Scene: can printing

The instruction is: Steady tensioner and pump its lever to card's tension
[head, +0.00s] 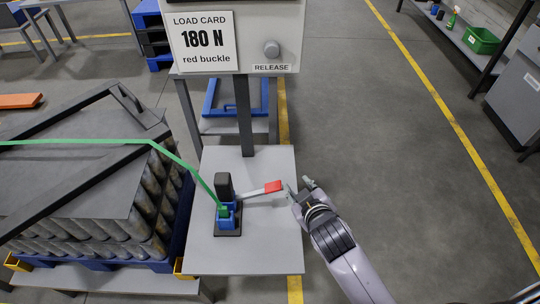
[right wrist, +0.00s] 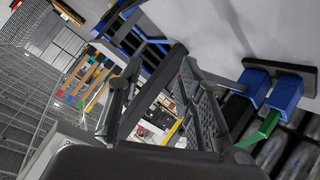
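The tensioner (head: 228,214) is a blue device with an upright black part, standing on a grey table plate. Its grey lever (head: 253,192) points right and ends in a red grip (head: 272,187). A green strap (head: 100,142) runs from the tensioner to the left across the load. My right gripper (head: 299,187) is open and empty just right of the red grip. In the right wrist view its fingers (right wrist: 160,100) are apart, with the tensioner's blue parts (right wrist: 270,88) and the strap (right wrist: 262,130) at the right. The load card (head: 203,42) reads 180 N, red buckle. My left gripper is out of view.
A load of stacked dark cylinders (head: 140,210) under a dark sheet fills the left. The table plate (head: 265,255) is clear in front. Open floor lies to the right.

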